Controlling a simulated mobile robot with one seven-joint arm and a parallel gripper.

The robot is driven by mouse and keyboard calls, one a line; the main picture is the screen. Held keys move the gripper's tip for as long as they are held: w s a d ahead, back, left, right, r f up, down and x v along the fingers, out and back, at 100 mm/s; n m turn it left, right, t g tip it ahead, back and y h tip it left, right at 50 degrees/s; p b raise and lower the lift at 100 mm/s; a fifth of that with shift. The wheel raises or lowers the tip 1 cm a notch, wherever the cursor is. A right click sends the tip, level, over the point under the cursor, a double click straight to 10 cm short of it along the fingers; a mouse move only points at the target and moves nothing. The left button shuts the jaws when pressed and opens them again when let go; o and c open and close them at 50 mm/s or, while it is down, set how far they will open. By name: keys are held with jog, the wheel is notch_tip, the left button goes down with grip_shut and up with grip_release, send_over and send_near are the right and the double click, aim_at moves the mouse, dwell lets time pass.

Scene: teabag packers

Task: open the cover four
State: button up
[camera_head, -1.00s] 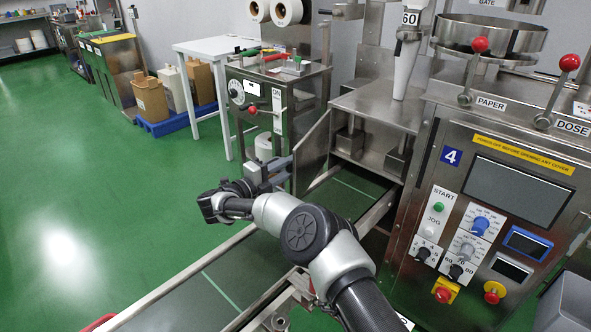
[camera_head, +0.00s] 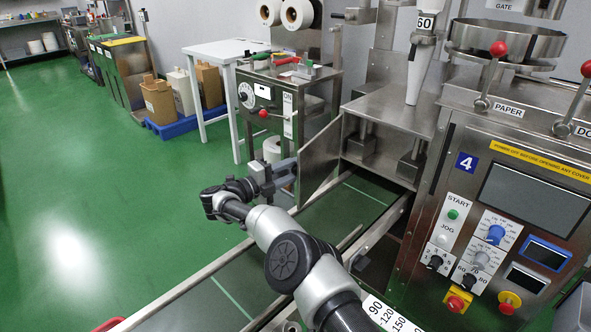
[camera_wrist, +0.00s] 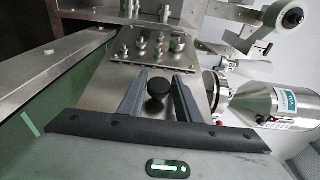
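Cover four is a steel panel (camera_head: 322,165) at the left side of the machine marked 4. It stands swung outward, and the recess (camera_head: 375,145) behind it is exposed. My gripper (camera_head: 282,173) is at the panel's outer left face. In the wrist view, a round black knob (camera_wrist: 158,88) sits between the two grey fingers of my gripper (camera_wrist: 160,80), which look closed on its sides. The knob stands in front of a steel surface (camera_wrist: 112,88). In the head view my wrist and gripper hide the knob.
The machine's control panel (camera_head: 500,225) is to the right. A steel rail (camera_head: 190,285) runs low beneath my arm. Another machine (camera_head: 285,110) and a white table (camera_head: 222,50) stand behind. Green floor (camera_head: 80,190) is open at the left. A steel vessel (camera_wrist: 268,103) is at the right in the wrist view.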

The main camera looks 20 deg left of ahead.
jog(key=shift+o, duration=1.1)
jog(key=v, duration=1.7)
jog(key=shift+s+p, duration=0.15)
jog(key=shift+p, duration=0.2)
jog(key=shift+a, duration=0.15)
jog(key=shift+c, duration=0.2)
